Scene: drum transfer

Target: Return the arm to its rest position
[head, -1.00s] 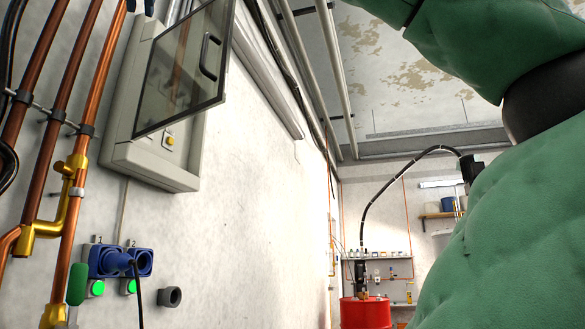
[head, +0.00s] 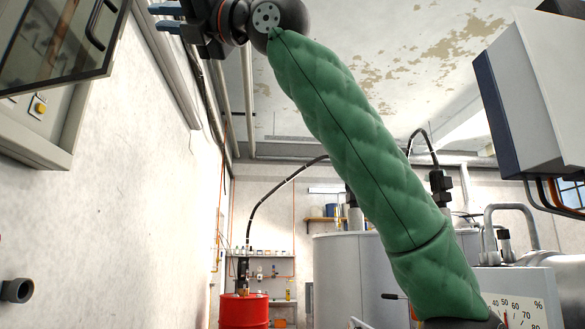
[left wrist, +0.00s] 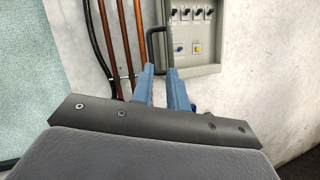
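My left gripper (head: 160,18) is at the top of the head view, its two blue fingers pointing left. In the left wrist view the blue fingers (left wrist: 160,84) stand apart with a gap and nothing between them. My left arm in its green padded sleeve runs from the gripper down to the lower right. My right gripper is not in view.
A wall cabinet (head: 37,135) with a dark see-through door (head: 55,40) is at upper left. Its switches show in the left wrist view, beside copper pipes (left wrist: 124,35). A red drum (head: 244,311) stands far back. A grey-white box (head: 532,110) is at right.

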